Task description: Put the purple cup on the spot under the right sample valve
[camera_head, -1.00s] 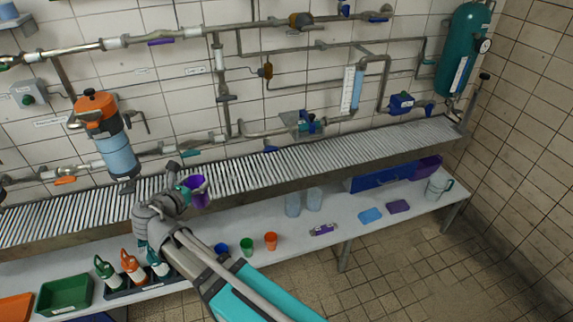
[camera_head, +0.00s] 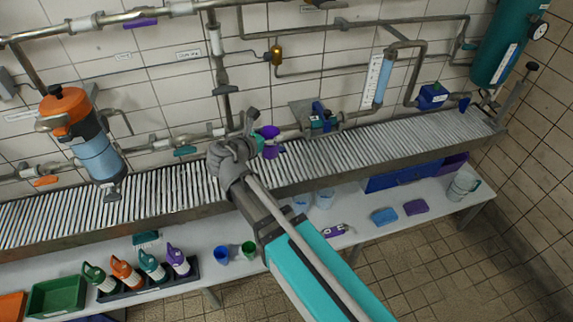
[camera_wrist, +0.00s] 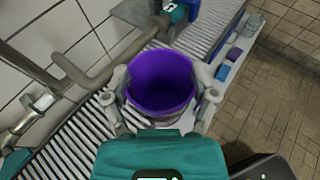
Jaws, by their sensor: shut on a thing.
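My gripper (camera_head: 262,143) is shut on the purple cup (camera_head: 270,141) and holds it near the wall, over the slatted rack, in the head view. In the wrist view the purple cup (camera_wrist: 162,82) is between the two fingers of my gripper (camera_wrist: 161,100), its open mouth facing the camera. A teal and blue valve fitting (camera_head: 318,119) is on the pipe just right of the cup. It also shows beyond the cup in the wrist view (camera_wrist: 174,13). I cannot tell which fitting is the right sample valve, and no marked spot is clear.
The slatted rack (camera_head: 390,138) runs along the wall under pipes. The shelf below (camera_head: 208,262) holds bottles (camera_head: 152,265), a blue cup (camera_head: 221,254) and a green cup (camera_head: 249,249). An orange-topped filter (camera_head: 84,133) stands left. The rack right of the cup looks clear.

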